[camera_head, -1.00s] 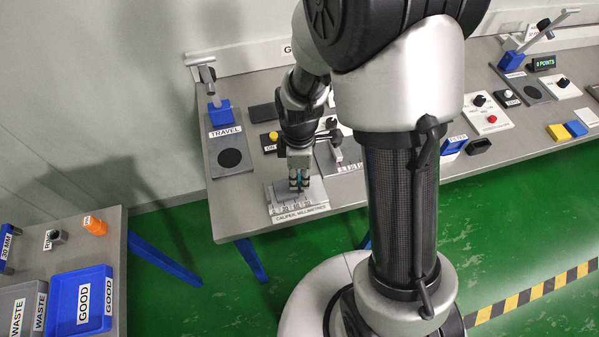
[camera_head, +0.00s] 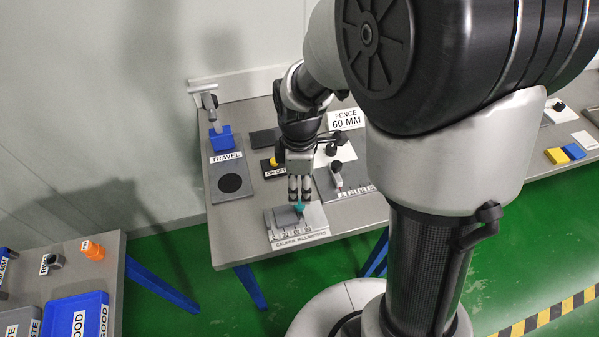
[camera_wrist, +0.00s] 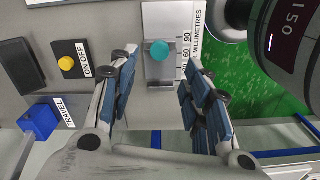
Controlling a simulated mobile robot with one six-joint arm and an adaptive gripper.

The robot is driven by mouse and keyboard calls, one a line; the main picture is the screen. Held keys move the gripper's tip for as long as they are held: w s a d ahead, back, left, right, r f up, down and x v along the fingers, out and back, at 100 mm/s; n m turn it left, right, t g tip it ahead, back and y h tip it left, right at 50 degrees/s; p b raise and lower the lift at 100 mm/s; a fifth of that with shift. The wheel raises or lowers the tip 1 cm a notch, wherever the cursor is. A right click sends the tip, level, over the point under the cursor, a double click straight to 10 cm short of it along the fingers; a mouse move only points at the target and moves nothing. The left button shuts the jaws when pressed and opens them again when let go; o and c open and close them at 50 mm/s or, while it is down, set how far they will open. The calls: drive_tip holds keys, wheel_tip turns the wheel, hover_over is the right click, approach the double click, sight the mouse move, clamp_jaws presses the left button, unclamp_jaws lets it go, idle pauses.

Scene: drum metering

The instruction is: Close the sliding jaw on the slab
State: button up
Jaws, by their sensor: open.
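The caliper (camera_head: 312,222), a pale plate with a millimetre scale, lies at the front edge of the bench. Its sliding jaw carries a round teal knob (camera_head: 299,206), also seen in the wrist view (camera_wrist: 160,50). A grey block (camera_head: 281,219) sits on the plate; I cannot tell clearly where slab and jaw meet. My gripper (camera_head: 300,198) is over the caliper, fingers pointing down. In the wrist view its two fingers (camera_wrist: 160,70) are spread wide on either side of the knob, apart from it, with nothing held.
Behind the caliper are a yellow ON OFF button (camera_head: 274,161) and a small lever fixture (camera_head: 337,178). The TRAVEL plate (camera_head: 236,167) with a blue block is at left. A separate table with a blue GOOD tray (camera_head: 62,322) stands lower left, across a floor gap.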

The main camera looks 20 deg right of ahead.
drive_tip(key=shift+r, duration=2.25)
drive_tip(key=s+d+r+m+t, duration=0.2)
drive_tip(key=s+r+m+t, duration=0.2)
drive_tip(key=s+r+m, duration=0.8)
drive_tip(key=s+m, duration=0.3)
drive_tip(key=shift+s+d+r+t, duration=0.2)
drive_tip(key=shift+s+d+t, duration=0.1)
drive_tip(key=shift+s, duration=0.1)
